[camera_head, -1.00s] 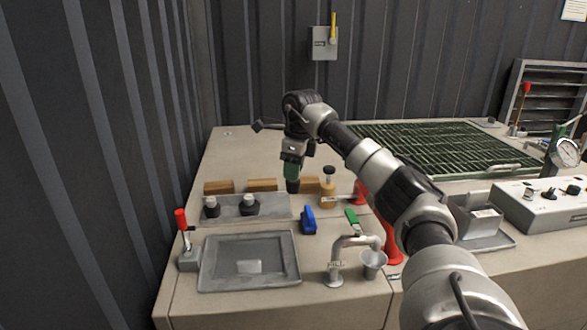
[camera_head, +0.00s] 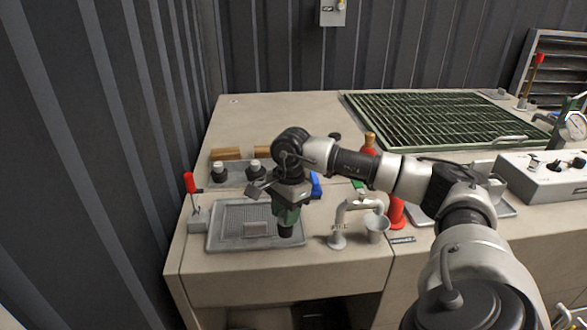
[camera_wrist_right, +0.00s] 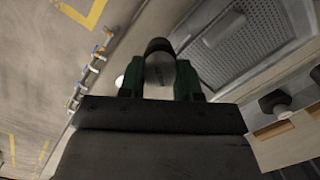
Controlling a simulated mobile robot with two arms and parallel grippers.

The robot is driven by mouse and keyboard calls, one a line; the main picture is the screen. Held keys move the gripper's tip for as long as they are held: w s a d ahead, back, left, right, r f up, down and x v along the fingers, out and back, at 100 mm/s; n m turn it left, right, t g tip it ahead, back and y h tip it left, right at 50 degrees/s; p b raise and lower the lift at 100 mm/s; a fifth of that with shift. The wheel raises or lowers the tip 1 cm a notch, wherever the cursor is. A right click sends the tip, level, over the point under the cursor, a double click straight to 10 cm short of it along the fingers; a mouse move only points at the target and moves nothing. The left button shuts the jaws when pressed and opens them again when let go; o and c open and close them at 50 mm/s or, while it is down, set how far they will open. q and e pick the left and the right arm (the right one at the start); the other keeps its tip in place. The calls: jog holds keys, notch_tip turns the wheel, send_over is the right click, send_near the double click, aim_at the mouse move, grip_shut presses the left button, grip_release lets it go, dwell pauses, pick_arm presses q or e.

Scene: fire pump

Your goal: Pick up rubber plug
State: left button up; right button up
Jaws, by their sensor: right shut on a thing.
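My right gripper (camera_head: 287,215) is shut on the rubber plug (camera_head: 286,233), a short black piece pointing down below the green fingers in the head view. In the right wrist view the plug (camera_wrist_right: 160,66) sits between the two green fingers (camera_wrist_right: 159,82), with a dark rim and a greyer body. The gripper is over the right part of the grey tray with the mesh floor (camera_head: 215,243); the exact height of the plug above it is hard to tell. My left gripper is not in view.
Two black pieces with pale tops (camera_head: 218,173) stand on a plate behind the tray. A red-handled lever (camera_head: 190,185) is at the left. A green grating (camera_head: 440,120) lies behind.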

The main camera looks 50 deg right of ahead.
jog(key=s+a+f+n, duration=0.6)
jog(key=a+f+n, duration=0.3)
jog(key=a, duration=0.2)
jog(key=s+a+f+n+g+h, duration=0.1)
jog(key=s+a+f+n, duration=0.6)
jog(key=a+f+n, duration=0.3)
jog(key=shift+a, duration=0.7)
jog(key=shift+d, duration=0.15)
